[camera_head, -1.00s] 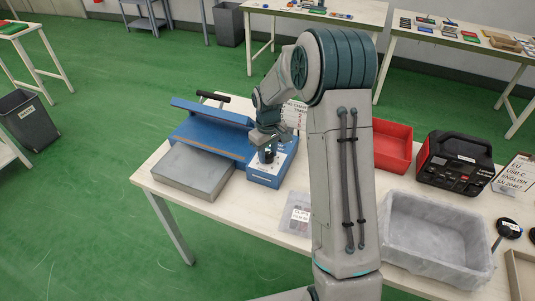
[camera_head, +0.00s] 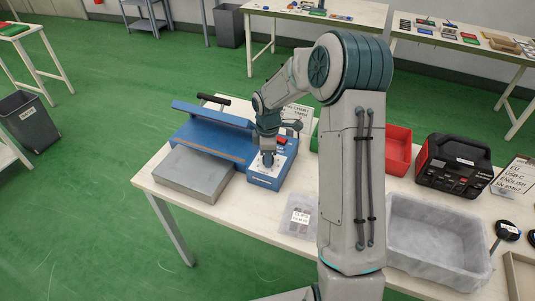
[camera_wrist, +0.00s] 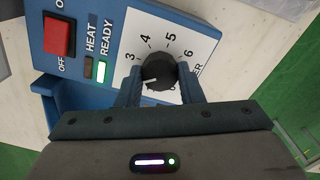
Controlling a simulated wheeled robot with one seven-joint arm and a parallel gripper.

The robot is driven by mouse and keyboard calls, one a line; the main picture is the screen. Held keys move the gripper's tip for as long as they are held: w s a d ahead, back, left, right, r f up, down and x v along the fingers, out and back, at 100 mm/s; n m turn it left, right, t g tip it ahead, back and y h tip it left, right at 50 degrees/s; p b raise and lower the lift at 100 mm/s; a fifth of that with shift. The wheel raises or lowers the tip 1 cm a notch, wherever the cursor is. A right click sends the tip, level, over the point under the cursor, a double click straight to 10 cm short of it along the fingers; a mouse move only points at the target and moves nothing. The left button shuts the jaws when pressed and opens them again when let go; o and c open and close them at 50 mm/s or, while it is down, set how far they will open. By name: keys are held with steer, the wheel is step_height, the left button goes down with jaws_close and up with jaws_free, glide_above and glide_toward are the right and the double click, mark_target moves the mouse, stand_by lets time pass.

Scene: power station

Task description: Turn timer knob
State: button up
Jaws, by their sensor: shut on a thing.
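The timer knob (camera_wrist: 159,71) is a round black dial on a white numbered plate, with 3, 4, 5 and 6 showing in the wrist view. Its white pointer mark is on the lower left side, below the 3. My gripper (camera_wrist: 160,84) is shut on the knob, one finger on each side. The blue heat press (camera_head: 215,133) carries the control box on its right end; my gripper (camera_head: 267,160) reaches down onto this box in the head view, hiding the knob there. The green READY light (camera_wrist: 102,72) is lit beside a dark HEAT light.
A red rocker switch (camera_wrist: 59,37) sits on the panel near the dial. A clear parts box (camera_head: 298,218), a grey bin (camera_head: 434,270), a red tray (camera_head: 398,150) and a black-red power unit (camera_head: 453,160) share the table. The press's grey plate (camera_head: 195,175) is at left.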

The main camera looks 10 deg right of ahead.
steer(key=shift+w+r+n, duration=0.1)
steer(key=shift+n, duration=0.7)
steer(key=o, duration=1)
step_height(320, 180, up, 14)
